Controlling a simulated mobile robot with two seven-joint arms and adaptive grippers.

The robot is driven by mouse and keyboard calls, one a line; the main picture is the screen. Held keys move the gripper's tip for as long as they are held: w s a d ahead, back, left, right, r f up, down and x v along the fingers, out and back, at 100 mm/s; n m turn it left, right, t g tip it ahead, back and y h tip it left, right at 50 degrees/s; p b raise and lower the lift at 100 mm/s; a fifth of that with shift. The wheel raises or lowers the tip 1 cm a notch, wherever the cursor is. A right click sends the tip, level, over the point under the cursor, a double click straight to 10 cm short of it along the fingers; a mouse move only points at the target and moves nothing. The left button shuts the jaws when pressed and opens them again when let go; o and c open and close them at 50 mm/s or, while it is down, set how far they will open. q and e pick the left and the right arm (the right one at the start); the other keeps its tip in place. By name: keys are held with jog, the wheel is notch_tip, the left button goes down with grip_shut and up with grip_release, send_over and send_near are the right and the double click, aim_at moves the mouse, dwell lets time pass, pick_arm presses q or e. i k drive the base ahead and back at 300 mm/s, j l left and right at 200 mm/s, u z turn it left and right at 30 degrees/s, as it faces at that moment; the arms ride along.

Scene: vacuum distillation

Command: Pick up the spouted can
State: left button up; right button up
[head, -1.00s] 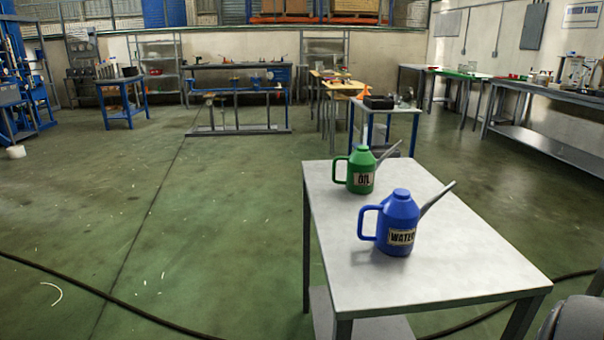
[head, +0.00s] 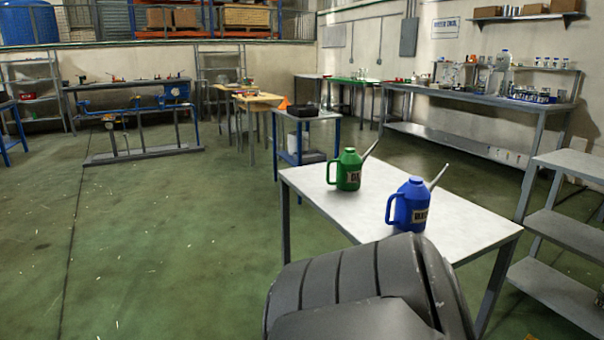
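Two spouted cans stand upright on a small white-topped table (head: 325,205) in the head view. The green can (head: 347,171) is farther back and to the left, with its handle on the left and its grey spout pointing up to the right. The blue can (head: 410,205) is nearer and to the right, turned the same way, its base close to the upper edge of my dark arm link. Each has a label on its front, which I cannot read clearly now. Neither gripper is in view.
A grey shelf rack (head: 565,240) stands right of the table. A long workbench (head: 480,97) with glassware runs along the right wall. A blue-legged table (head: 307,115) stands behind the cans. The green floor (head: 160,240) at left is open.

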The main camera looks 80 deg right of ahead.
aim_at(349, 164)
jog(key=i+z, duration=0.2)
jog(key=z, duration=0.2)
jog(key=i+z, duration=0.25)
jog(key=z, duration=0.15)
jog(key=i+z, duration=0.2)
jog(key=z, duration=0.2)
jog(key=i+j+z, duration=0.15)
jog(key=z, duration=0.25)
jog(key=i+z, duration=0.25)
jog(key=z, duration=0.2)
jog(key=i+j+z, duration=0.15)
jog(key=z, duration=0.3)
jog(key=i+j+z, duration=0.25)
jog(key=z, duration=0.2)
jog(key=i+j+z, duration=0.15)
jog(key=z, duration=0.3)
jog(key=i+j+z, duration=0.1)
jog(key=j+z, duration=0.65)
jog(key=z, duration=0.15)
jog(key=i, duration=0.05)
